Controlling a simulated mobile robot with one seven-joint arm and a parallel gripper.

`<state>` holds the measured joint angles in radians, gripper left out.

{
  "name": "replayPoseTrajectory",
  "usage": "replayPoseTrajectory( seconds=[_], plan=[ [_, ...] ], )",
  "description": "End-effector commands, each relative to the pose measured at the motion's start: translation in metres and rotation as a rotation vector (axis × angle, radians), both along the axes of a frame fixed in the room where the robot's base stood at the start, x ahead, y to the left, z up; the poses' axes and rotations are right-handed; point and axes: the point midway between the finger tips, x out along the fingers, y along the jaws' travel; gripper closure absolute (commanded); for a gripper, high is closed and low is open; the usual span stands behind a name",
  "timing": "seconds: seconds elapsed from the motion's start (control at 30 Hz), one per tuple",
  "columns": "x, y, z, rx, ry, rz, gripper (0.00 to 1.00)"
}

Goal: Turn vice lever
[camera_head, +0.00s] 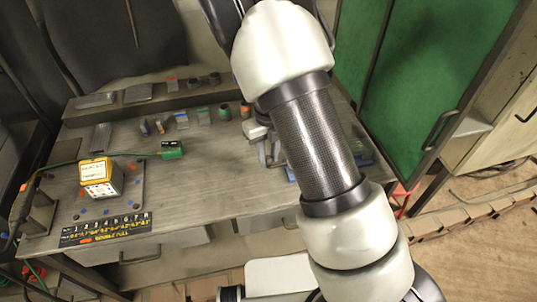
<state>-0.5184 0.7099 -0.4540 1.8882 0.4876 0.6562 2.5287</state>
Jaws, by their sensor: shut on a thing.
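A workbench (215,165) fills the middle of the head view. The vice (266,152) is at the bench's right side, grey and mostly hidden behind my arm. My gripper (257,131) shows only in small part, beside the arm's dark tube and at the vice. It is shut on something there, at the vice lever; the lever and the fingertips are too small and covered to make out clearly.
A yellow-topped box (101,177) stands on a plate at the bench's left. A green block (172,150) with a cable lies mid-bench. Several small parts line the back. A green cabinet (435,55) stands at right. The bench's front middle is clear.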

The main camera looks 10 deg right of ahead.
Motion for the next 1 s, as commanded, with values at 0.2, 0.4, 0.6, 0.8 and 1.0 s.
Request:
replayPoseTrajectory(
  seconds=[0.2, 0.4, 0.6, 0.8, 1.0],
  plan=[
    [0.002, 0.0, 0.001, 0.001, -0.006, -0.002, 0.63],
    [0.001, 0.0, 0.001, 0.0, -0.003, -0.001, 0.57],
    [0.001, 0.0, 0.005, 0.001, -0.004, 0.0, 0.57],
    [0.002, 0.001, 0.036, 0.002, -0.007, 0.001, 0.57],
    [0.002, 0.001, 0.086, 0.002, -0.009, 0.001, 0.57]
  ],
)
